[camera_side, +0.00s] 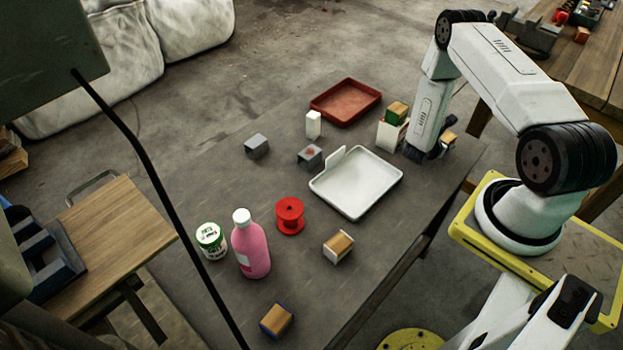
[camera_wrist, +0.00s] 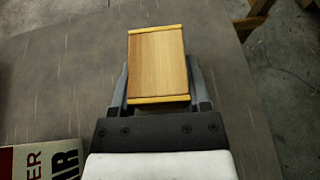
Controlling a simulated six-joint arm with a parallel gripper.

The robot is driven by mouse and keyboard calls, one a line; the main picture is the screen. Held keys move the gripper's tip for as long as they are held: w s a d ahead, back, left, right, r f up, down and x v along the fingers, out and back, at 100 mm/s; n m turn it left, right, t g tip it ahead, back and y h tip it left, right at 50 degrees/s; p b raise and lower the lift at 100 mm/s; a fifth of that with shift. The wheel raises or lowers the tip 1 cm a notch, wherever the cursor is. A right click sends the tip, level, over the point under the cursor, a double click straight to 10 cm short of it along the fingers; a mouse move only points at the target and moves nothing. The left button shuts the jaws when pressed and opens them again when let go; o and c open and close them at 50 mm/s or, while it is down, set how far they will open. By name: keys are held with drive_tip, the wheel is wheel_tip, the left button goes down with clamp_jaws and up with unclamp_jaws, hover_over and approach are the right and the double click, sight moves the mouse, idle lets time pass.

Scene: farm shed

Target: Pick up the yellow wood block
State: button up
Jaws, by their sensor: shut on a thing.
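The yellow wood block (camera_wrist: 158,62) has a plain wood face with yellow edges. In the wrist view it sits between the two fingers of my gripper (camera_wrist: 160,88), one finger along each side. My gripper is shut on it. In the side view my gripper (camera_side: 437,150) is at the right part of the dark table, and the block (camera_side: 449,137) shows partly beside it. Whether the block touches the table cannot be told.
A white box (camera_side: 388,135) with a green-edged block (camera_side: 397,112) on it stands close left of my gripper. A white tray (camera_side: 355,205), a red tray (camera_side: 345,104), a red spool (camera_side: 290,216) and a pink bottle (camera_side: 251,250) stand farther left.

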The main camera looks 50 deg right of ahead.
drive_tip(key=s+a+r, duration=0.9)
drive_tip(key=a+r, duration=0.1)
drive_tip(key=shift+s+r, duration=0.35)
drive_tip(key=shift+r, duration=0.05)
drive_tip(key=shift+a, duration=0.1)
drive_tip(key=shift+w, duration=0.1)
idle(0.5)
